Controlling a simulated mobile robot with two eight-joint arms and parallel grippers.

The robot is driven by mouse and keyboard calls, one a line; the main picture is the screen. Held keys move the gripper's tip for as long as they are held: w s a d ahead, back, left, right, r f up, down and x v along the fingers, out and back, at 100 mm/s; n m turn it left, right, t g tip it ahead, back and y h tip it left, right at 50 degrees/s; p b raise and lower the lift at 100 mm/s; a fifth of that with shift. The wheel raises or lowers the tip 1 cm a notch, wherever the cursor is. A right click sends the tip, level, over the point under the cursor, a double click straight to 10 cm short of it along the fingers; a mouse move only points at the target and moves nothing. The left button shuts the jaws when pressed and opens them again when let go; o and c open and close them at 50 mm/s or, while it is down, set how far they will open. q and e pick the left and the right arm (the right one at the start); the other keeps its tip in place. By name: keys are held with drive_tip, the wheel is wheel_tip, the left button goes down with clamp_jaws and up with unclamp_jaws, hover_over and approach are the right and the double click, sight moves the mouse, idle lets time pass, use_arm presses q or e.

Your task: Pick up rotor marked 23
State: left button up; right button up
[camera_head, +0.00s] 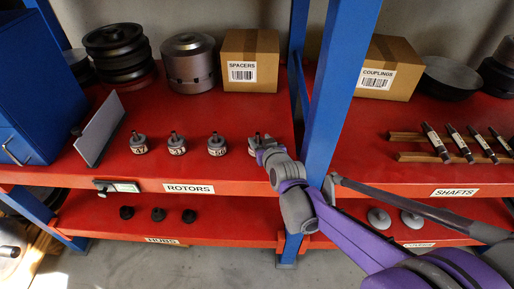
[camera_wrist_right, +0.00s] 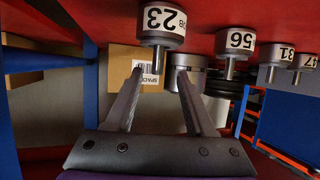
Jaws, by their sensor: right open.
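The rotor marked 23 (camera_wrist_right: 161,25) is a grey cylinder with a white label and a thin shaft. It shows upside down in the right wrist view. In the head view it is the rightmost of the row on the red shelf (camera_head: 225,180), partly hidden by my right gripper (camera_head: 265,149). My right gripper is open and empty. In the right wrist view its fingertips (camera_wrist_right: 159,74) lie on either side of the shaft's end; I cannot tell whether they touch it. My left gripper is not in view.
Rotors marked 56 (camera_wrist_right: 237,42), 31 (camera_wrist_right: 278,57) and 47 (camera_wrist_right: 304,61) stand in the same row. A blue post (camera_head: 333,95) rises close to the right arm. A SPACERS box (camera_head: 250,48) stands behind. A tilted grey plate (camera_head: 99,130) is at left.

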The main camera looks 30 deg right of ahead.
drive_tip(key=x, duration=0.7)
drive_tip(key=shift+w+d+f, duration=0.2)
drive_tip(key=shift+w+d, duration=0.1)
clamp_jaws()
drive_tip(key=shift+r, duration=0.1)
idle(1.1)
